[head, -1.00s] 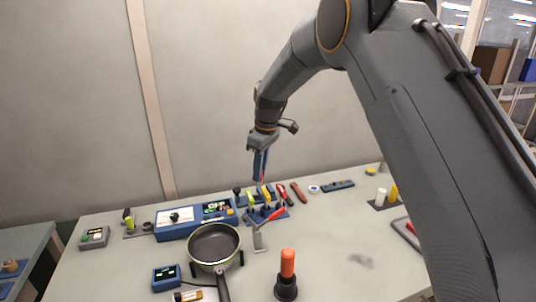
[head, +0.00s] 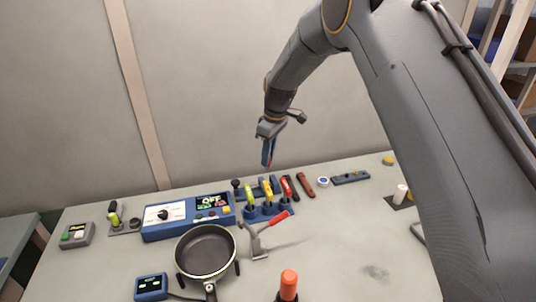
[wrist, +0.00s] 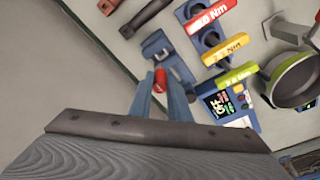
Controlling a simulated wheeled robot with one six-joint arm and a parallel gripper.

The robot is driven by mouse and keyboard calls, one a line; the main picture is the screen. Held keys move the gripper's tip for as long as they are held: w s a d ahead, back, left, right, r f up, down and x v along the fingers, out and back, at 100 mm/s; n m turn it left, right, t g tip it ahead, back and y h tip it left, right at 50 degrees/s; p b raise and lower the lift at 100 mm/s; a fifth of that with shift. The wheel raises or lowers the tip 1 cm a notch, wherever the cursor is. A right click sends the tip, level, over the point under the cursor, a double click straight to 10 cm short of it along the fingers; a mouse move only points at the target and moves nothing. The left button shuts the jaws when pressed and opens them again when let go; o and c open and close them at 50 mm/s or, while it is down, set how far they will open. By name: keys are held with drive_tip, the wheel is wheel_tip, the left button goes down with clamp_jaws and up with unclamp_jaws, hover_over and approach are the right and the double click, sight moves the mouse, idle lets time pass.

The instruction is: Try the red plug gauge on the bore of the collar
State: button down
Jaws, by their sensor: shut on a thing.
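My gripper (head: 268,164) hangs in the air above the back of the bench, pointing down. In the wrist view its two fingers (wrist: 160,98) are shut on a small red piece (wrist: 160,78), which looks like the red plug gauge. Only its end shows between the fingers; the rest is hidden. It is clear of the things below. I cannot make out the collar or its bore with certainty in either view.
A blue rack (head: 268,210) holds red, yellow and green torque tools. Left of it are a blue control box (head: 187,215) and a frying pan (head: 205,252). A red-handled clamp (head: 262,238) stands before the rack, an orange-topped tool (head: 288,287) at the front.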

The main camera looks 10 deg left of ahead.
sight(269, 167)
drive_tip(key=shift+d, duration=0.2)
drive_tip(key=shift+f+b, duration=1)
drive_tip(key=shift+f, duration=0.7)
drive_tip(key=shift+f+b, duration=0.3)
drive_tip(key=shift+f, duration=0.1)
drive_tip(key=shift+f, duration=0.35)
drive_tip(key=shift+f+b, duration=0.7)
drive_tip(key=shift+f, duration=0.3)
idle(0.9)
drive_tip(key=shift+r, duration=0.2)
idle(0.7)
drive_tip(key=shift+r+p, duration=1.25)
drive_tip(key=shift+r, duration=2.1)
